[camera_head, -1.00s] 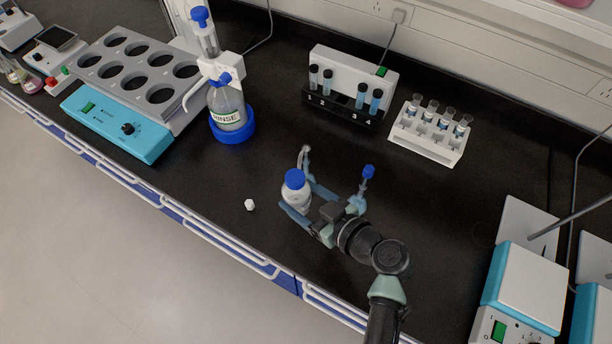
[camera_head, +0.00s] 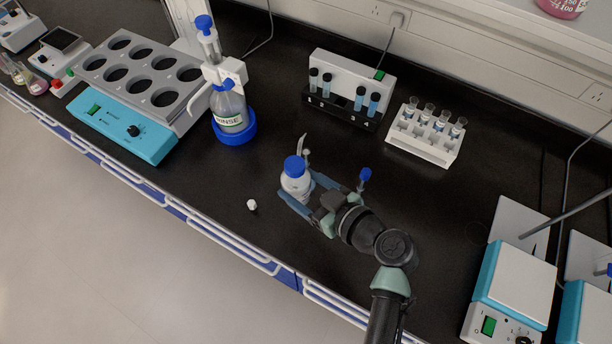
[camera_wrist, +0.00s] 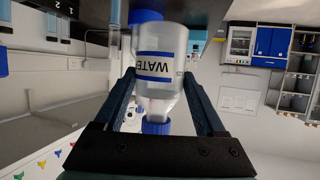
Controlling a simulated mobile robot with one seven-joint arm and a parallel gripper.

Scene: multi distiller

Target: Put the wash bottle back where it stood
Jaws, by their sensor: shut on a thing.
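The wash bottle (camera_head: 296,187) is a white, translucent bottle with a blue cap, upright on or just above the black bench in the head view; I cannot tell if its base touches. In the wrist view the bottle (camera_wrist: 160,68) appears upside down, with a blue-banded WATER label and its blue cap toward my gripper's palm. My gripper (camera_head: 297,184) reaches in from the lower right, with one finger on each side of the bottle, shut on it. The fingers also show in the wrist view (camera_wrist: 160,85). A thin pale spout (camera_head: 302,145) shows just behind the bottle.
A small white piece (camera_head: 252,204) lies left of the bottle. A blue-topped thin item (camera_head: 365,175) shows right of my gripper. The RINSE bottle stand (camera_head: 235,134), a tube block (camera_head: 345,105) and a white vial rack (camera_head: 425,146) stand behind. Bare bench lies between.

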